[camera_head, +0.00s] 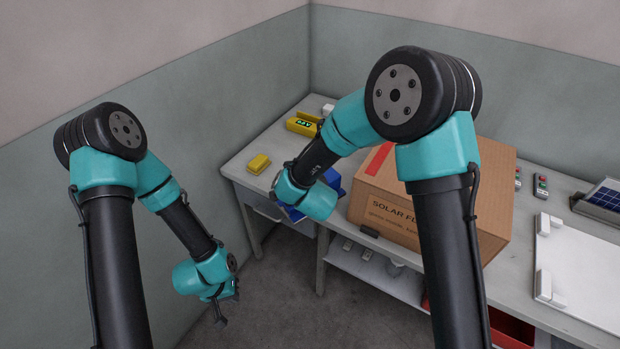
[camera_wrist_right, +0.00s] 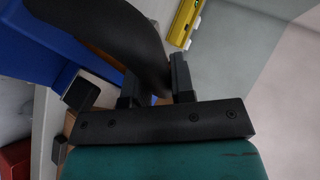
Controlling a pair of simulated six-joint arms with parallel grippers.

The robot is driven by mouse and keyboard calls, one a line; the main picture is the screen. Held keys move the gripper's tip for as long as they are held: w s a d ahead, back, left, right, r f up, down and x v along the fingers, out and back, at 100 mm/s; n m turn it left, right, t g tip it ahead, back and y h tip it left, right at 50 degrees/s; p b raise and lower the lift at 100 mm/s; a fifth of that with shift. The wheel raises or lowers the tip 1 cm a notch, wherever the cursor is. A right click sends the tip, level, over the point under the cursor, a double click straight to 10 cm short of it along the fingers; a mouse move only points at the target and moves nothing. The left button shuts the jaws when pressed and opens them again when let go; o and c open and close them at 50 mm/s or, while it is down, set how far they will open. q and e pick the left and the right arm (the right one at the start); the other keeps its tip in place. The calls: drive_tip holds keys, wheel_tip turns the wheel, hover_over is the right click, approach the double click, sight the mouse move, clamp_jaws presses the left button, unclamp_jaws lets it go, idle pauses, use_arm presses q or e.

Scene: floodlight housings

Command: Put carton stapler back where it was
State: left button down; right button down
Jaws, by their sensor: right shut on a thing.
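My right gripper (camera_wrist_right: 155,82) is shut on a black curved part (camera_wrist_right: 122,32), which looks like the handle of the carton stapler. A blue body (camera_wrist_right: 50,48) lies beside that part in the right wrist view; I cannot tell for sure that they are one tool. In the head view, blue surfaces (camera_head: 334,181) show around my right wrist at the table's front edge, left of the carton. The wrist hides the right fingers there. My left gripper (camera_head: 227,301) hangs low over the floor, away from the table, its fingers apart and empty.
A large carton (camera_head: 480,205) stands on the grey table (camera_head: 232,168) right of my right wrist. A yellow block (camera_head: 259,163) and a yellow holder (camera_head: 301,127) are at the table's left end. A white board (camera_head: 585,270) lies at right. A red bin (camera_head: 508,330) is below.

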drive_tip(key=w+f, duration=0.1)
drive_tip(key=w, duration=1.5)
drive_tip(key=shift+f, duration=0.15)
drive_tip(key=shift+f, duration=0.1)
drive_tip(key=shift+f, duration=1.65)
drive_tip(key=shift+f, duration=0.15)
drive_tip(key=c, duration=1)
unclamp_jaws()
drive_tip(key=shift+s+f, duration=0.1)
drive_tip(key=shift+s, duration=0.05)
drive_tip(key=shift+o, duration=0.2)
